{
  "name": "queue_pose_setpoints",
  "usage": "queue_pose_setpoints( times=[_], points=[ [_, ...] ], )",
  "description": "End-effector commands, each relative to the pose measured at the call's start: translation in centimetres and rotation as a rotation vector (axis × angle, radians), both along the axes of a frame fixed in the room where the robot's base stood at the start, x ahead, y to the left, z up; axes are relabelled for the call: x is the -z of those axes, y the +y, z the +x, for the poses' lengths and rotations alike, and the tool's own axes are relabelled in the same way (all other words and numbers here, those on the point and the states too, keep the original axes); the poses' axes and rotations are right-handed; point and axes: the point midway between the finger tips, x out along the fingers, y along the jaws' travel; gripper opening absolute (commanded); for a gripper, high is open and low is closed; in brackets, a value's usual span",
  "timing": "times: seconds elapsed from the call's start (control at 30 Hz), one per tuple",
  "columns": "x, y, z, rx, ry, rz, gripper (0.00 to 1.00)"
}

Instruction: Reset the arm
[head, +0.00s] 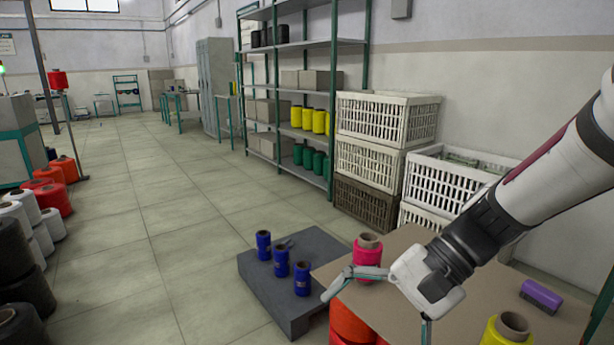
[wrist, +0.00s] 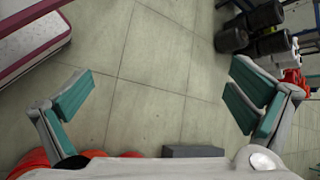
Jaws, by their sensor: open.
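My gripper (head: 378,316) is open and empty, above the left part of a brown tabletop at the lower right of the head view. In the wrist view my gripper (wrist: 162,98) has its two teal-padded fingers wide apart, with only floor between them. A pink bobbin (head: 367,262) stands upright on the tabletop, just behind one finger in the picture; I cannot tell whether they touch. My arm reaches in from the right.
The brown table (head: 470,290) also bears a yellow bobbin (head: 507,332) and a purple block (head: 541,296). Three blue bobbins (head: 281,262) stand on a low grey platform (head: 262,290). White crates (head: 385,120) and a shelf rack (head: 300,95) stand behind. The floor at left centre is clear.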

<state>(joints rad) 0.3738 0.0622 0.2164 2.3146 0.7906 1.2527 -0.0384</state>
Motion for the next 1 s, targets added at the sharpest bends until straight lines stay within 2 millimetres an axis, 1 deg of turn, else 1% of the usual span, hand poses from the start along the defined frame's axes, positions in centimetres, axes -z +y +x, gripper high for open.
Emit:
queue_pose_setpoints(
  times=[0.03,0.2,0.27,0.3,0.4,0.5,0.6,0.7,0.93,1.0],
  points=[
    [-0.1,-0.1,-1.6,-0.051,-0.032,-0.053,1.00],
    [-0.3,-1.7,-6.8,-0.202,-0.119,-0.230,1.00],
    [-0.2,-2.5,-8.5,-0.250,-0.151,-0.292,1.00],
    [-0.2,-3.1,-9.7,-0.280,-0.171,-0.333,1.00],
    [0.0,-4.7,-12.2,-0.347,-0.226,-0.432,1.00],
    [0.2,-6.4,-14.2,-0.398,-0.273,-0.518,1.00],
    [0.5,-7.8,-15.7,-0.437,-0.313,-0.587,1.00],
    [0.7,-9.0,-16.8,-0.465,-0.347,-0.642,1.00],
    [1.2,-11.5,-18.8,-0.509,-0.414,-0.748,1.00],
    [-0.3,-11.4,-18.4,-0.503,-0.416,-0.746,1.00]
  ],
)
